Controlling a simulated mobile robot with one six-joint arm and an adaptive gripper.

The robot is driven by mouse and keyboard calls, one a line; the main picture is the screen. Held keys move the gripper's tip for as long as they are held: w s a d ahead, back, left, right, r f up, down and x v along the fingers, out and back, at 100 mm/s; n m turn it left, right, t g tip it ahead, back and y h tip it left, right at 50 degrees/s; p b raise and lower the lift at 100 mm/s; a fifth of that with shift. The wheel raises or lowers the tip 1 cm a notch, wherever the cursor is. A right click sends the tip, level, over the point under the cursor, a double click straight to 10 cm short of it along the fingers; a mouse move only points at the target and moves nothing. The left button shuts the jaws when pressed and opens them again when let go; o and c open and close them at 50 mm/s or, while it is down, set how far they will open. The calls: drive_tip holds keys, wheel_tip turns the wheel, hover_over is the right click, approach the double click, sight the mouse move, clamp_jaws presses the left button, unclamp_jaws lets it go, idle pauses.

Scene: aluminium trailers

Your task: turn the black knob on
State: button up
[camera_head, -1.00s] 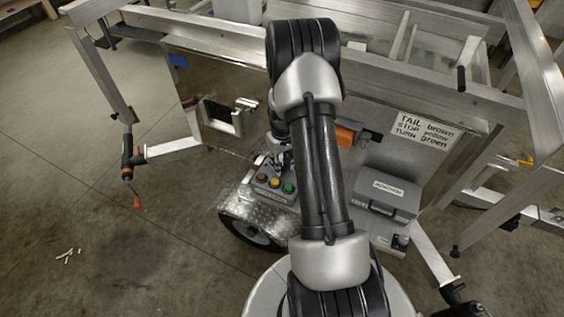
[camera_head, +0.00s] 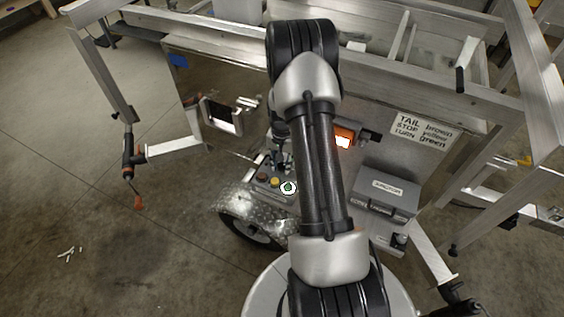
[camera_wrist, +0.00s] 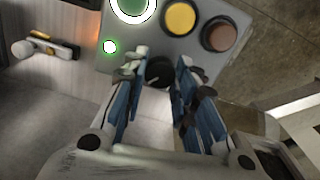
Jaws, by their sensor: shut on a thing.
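The black knob (camera_wrist: 159,72) sits on a grey control box (camera_wrist: 182,45) near the top middle of the wrist view. My gripper (camera_wrist: 163,66) has its two blue-padded fingers on either side of the knob and is shut on it. Beside the knob, a small green lamp (camera_wrist: 110,46) glows. A large green button (camera_wrist: 131,6) with a bright white ring is lit, next to a yellow button (camera_wrist: 180,17) and a dark red button (camera_wrist: 219,35). In the head view the box (camera_head: 263,186) stands by the fender, and the knob is hidden by my gripper.
An orange lamp (camera_head: 343,141) glows on the trailer panel. A grey case (camera_head: 387,193) stands right of my arm, below a wiring sign (camera_head: 422,130). A diamond-plate fender (camera_head: 240,204) lies below the control box. Aluminium frame bars surround the area.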

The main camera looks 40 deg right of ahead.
drive_tip(key=shift+m, duration=0.7)
drive_tip(key=o, duration=1.1)
drive_tip(key=shift+r, duration=0.1)
wheel_tip(320, 180, up, 12)
drive_tip(key=shift+f, duration=0.1)
idle(0.3)
